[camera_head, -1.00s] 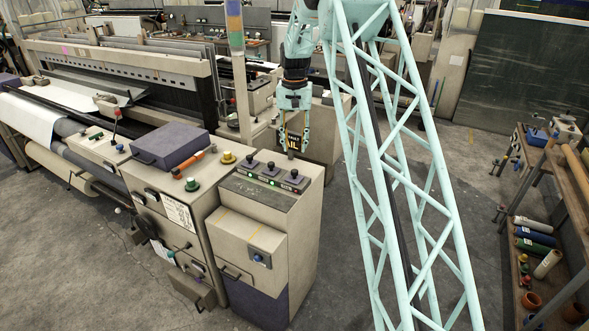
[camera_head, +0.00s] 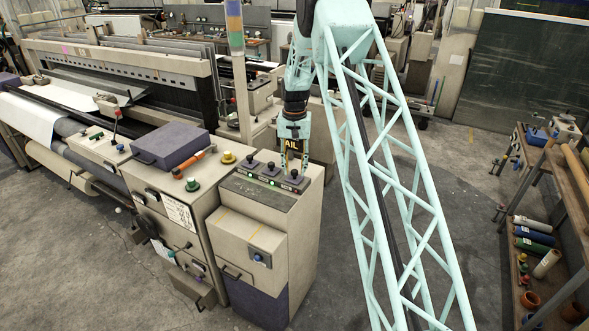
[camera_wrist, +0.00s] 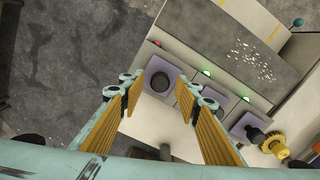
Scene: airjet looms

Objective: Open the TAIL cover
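A beige control cabinet (camera_head: 262,215) carries a row of three dark knobs on purple plates, none visibly lettered TAIL. My gripper (camera_head: 292,161) is open and points down above the right-hand knob (camera_head: 294,174). In the wrist view, my gripper's yellow-padded fingers (camera_wrist: 160,90) stand apart, and the same knob (camera_wrist: 159,82) shows between them. I see no contact. The middle knob (camera_wrist: 210,102) is partly hidden by a finger.
A yellow button (camera_head: 228,157), a green button (camera_head: 192,184) and an orange-handled tool (camera_head: 195,160) are left of the knobs. A purple box (camera_head: 170,146) lies behind them. A shelf (camera_head: 570,190) stands far right. Floor is clear right of the cabinet.

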